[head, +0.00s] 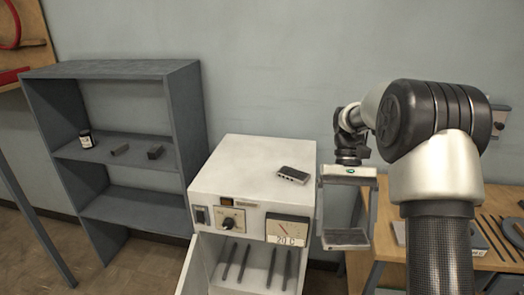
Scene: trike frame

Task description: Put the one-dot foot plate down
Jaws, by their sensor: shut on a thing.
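My gripper (346,238) hangs from the arm to the right of the white cabinet. Its two fingers point down and are shut on a dark flat plate (346,237), seemingly the one-dot foot plate, held level between the fingertips. No dot can be made out on it at this size. The plate is beside the cabinet's right edge in the picture; I cannot tell its height above what lies below. A small grey plate (293,174) lies on the cabinet top; its marks are too small to read.
The white cabinet (235,172) has a knob, a meter and an open front bay with several dark rods. A wooden table (385,272) with rods stands at right. Most of the cabinet top is clear.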

